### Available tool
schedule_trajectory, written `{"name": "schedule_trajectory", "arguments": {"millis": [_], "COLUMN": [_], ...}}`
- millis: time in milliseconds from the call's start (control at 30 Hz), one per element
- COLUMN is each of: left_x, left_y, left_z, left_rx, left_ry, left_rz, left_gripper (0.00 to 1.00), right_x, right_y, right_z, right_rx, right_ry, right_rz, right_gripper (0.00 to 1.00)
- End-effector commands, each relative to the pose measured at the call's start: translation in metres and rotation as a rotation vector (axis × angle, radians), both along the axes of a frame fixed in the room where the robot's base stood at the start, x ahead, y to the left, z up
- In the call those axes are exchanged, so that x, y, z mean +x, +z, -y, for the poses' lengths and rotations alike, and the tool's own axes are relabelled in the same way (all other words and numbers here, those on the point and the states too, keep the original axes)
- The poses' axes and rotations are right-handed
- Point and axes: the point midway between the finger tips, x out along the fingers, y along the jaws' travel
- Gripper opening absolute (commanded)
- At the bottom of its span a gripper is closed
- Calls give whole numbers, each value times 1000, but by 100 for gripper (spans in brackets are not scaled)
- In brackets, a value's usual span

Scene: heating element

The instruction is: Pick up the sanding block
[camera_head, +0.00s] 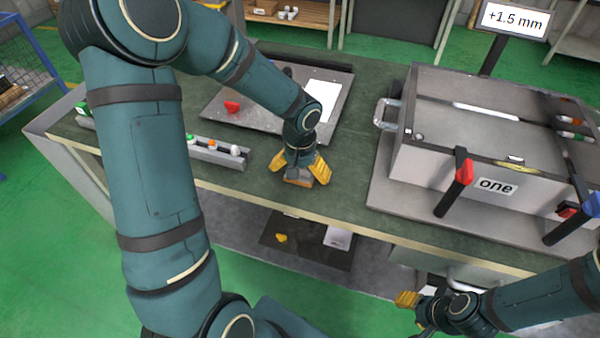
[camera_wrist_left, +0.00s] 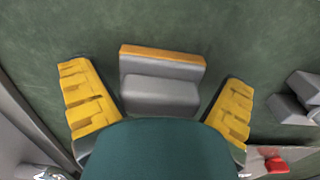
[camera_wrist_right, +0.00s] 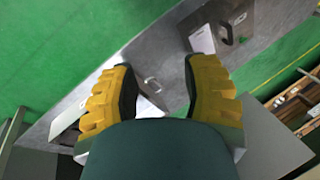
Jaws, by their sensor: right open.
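The sanding block (camera_head: 299,177) is grey with an orange-brown bottom layer and lies on the green bench top near its front edge. In the left wrist view the sanding block (camera_wrist_left: 160,82) sits between the two yellow fingers, with a gap on each side. My left gripper (camera_head: 301,168) is open around the block and points down from above; its fingers (camera_wrist_left: 157,103) do not touch it. My right gripper (camera_head: 408,300) is low at the front right, off the bench, open and empty. Its spread fingers (camera_wrist_right: 155,92) show in the right wrist view.
A large metal box labelled "one" (camera_head: 497,187) with red and blue clamps fills the bench's right side. A grey rack (camera_head: 219,153) with small coloured items is left of the block. A metal tray (camera_head: 335,115) lies behind. A lower shelf (camera_head: 270,262) is under the bench.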

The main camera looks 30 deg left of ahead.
Motion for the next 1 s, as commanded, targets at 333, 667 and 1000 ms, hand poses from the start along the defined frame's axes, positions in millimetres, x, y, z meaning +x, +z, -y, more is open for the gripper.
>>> {"name": "schedule_trajectory", "arguments": {"millis": [333,667,1000], "left_x": [0,0,0], "left_y": [0,17,81], "left_z": [0,0,0], "left_rx": [0,1,1], "left_ry": [0,-1,0], "left_rz": [0,2,3], "left_gripper": [33,33,33], "right_x": [0,-1,-4], "right_y": [0,6,24], "right_z": [0,0,-1], "right_rx": [0,0,3], "right_ry": [0,1,2], "right_rz": [0,-2,-11], "right_gripper": [47,47,47]}}
